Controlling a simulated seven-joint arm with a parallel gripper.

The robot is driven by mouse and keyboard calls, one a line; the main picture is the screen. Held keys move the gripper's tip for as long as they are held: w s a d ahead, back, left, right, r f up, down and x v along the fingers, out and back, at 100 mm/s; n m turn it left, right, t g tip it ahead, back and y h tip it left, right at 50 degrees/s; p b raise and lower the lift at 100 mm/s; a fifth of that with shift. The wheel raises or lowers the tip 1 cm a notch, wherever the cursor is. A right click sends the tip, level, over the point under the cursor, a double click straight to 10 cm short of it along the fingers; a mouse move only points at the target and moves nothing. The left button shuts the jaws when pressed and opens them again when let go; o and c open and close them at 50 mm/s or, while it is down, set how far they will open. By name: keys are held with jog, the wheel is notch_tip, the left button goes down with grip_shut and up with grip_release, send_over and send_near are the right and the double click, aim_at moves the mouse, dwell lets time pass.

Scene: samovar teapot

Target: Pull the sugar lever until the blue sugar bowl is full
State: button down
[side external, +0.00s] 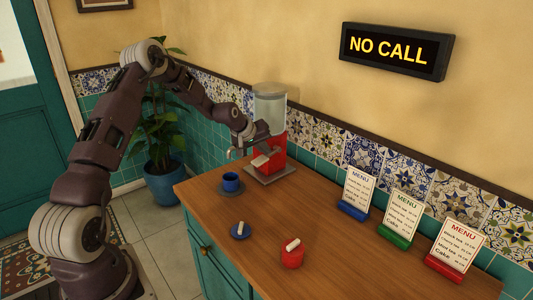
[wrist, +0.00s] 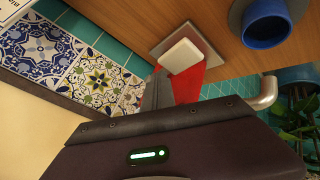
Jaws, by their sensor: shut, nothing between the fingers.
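The sugar dispenser (side external: 279,147) has a red body and a clear top, on a grey base (side external: 270,173) at the back of the counter. A cream block (side external: 263,159) sticks out at its front; it also shows in the wrist view (wrist: 181,55). A curved pale metal handle (side external: 235,153), perhaps the lever, is beside it and in the wrist view (wrist: 266,93). My gripper (wrist: 157,88) is shut and empty against or close to the red body; contact is unclear. A blue bowl (side external: 231,182) stands on a grey saucer (side external: 224,190) left of the base. Its contents are not visible.
A small blue dish (side external: 236,235) and a red pot (side external: 292,259), each with a white piece on top, stand nearer the front. Three menu stands (side external: 401,219) line the right back. A sign (side external: 397,50) reads NO CALL. The counter centre (side external: 300,210) is clear.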

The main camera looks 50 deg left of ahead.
jog(key=shift+s+f, duration=0.1)
jog(key=shift+f, duration=0.65)
dwell(0.5)
jog(key=shift+r, duration=2)
jog(key=r, duration=0.4)
jog(key=shift+w+r, duration=0.1)
jog(key=shift+w, duration=0.25)
jog(key=shift+r, duration=0.4)
